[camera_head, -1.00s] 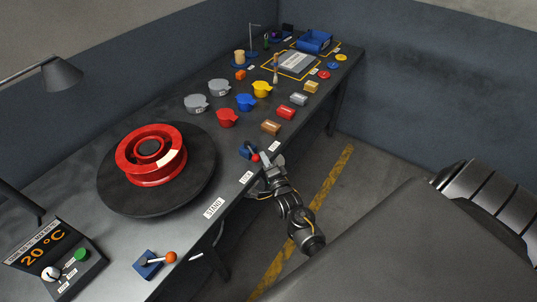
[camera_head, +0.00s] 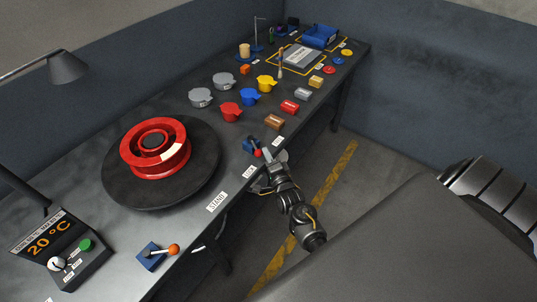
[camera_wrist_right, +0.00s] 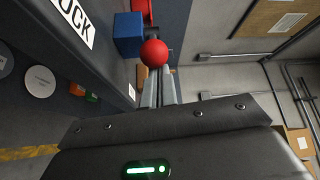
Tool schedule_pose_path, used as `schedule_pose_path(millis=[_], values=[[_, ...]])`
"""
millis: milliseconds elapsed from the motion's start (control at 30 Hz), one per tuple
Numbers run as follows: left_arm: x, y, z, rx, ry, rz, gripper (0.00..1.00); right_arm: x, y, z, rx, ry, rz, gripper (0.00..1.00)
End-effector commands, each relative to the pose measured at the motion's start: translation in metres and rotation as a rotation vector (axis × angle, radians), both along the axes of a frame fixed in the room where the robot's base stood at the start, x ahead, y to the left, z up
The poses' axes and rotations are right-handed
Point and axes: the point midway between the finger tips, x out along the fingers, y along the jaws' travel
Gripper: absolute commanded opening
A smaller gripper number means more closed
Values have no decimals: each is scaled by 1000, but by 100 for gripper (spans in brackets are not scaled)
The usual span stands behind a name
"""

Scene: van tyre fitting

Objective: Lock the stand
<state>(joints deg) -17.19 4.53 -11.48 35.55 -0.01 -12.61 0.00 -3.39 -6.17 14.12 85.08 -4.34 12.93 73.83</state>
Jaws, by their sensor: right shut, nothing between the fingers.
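The stand (camera_head: 122,190) is a dark round turntable on the bench, with a red wheel rim (camera_head: 180,166) lying on it. A lever with a red ball (camera_head: 258,153) and a blue base (camera_head: 249,144) sits at the bench's front edge, near small white labels. In the right wrist view the red ball (camera_wrist_right: 154,53) and blue block (camera_wrist_right: 128,35) are close in front of my fingers, beside a label ending in "OCK" (camera_wrist_right: 74,20). My right gripper (camera_head: 266,157) is shut and empty, with its tips right by the ball; contact cannot be told. My left gripper is out of view.
An orange-knobbed lever (camera_head: 172,249) and a display box (camera_head: 75,258) reading 20 °C are at the near left. Coloured cups (camera_head: 231,112) and small blocks (camera_head: 274,122) stand behind the lever. The floor (camera_head: 320,195) in front of the bench looks clear.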

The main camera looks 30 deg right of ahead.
Motion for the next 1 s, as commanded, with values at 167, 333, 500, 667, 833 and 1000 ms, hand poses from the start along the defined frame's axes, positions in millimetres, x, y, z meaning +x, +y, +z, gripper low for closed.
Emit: schedule_pose_path(millis=[167,333,500,667,833,1000], values=[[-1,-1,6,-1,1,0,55,1,-27,6,-3,1,3,0],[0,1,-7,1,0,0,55,-30,-20,0,2,0,3,0],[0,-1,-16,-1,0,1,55,-61,-7,-2,-1,0,1,0],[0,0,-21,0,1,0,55,-81,1,-1,-1,0,0,0],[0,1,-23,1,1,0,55,-90,5,0,-2,-1,-1,0],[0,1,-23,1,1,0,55,-91,6,1,-3,-3,0,0]])
